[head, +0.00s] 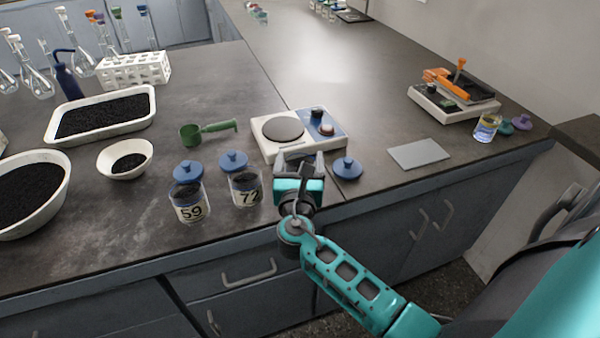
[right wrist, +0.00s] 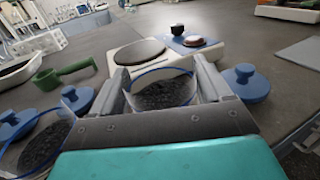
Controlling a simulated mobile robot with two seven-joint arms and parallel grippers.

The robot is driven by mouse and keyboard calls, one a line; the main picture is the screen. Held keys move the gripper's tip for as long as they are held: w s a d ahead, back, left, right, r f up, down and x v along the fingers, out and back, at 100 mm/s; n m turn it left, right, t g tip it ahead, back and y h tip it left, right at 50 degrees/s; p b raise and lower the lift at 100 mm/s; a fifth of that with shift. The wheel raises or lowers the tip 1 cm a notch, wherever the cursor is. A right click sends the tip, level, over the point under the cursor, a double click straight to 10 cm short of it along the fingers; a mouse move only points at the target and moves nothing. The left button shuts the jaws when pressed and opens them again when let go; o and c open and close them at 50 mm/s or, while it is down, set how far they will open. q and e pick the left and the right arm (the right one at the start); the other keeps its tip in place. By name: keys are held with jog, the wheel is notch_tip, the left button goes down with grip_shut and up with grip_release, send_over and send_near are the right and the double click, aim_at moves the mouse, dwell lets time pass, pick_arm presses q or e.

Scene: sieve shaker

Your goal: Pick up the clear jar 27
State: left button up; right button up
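My right gripper (head: 299,158) is low over the counter's front edge, just in front of the white hotplate-like device. In the right wrist view, a clear jar of black granules (right wrist: 163,94), open at the top, stands between the two fingers of the gripper (right wrist: 163,80). The fingers are close to its sides; whether they touch is unclear. My gripper hides this jar in the head view, and its number does not show. Jars 59 (head: 189,209) and 72 (head: 245,192) stand to the left. My left gripper is not in view.
Blue lids lie behind jars 59 (head: 188,171) and 72 (head: 233,160); another (head: 347,168) lies right of my gripper. The white device (head: 268,150) is close behind. A green scoop (head: 206,132) and a grey plate (head: 418,153) lie on either side. A labelled jar (head: 487,128) is far right.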

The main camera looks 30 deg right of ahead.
jog(key=c, duration=0.8)
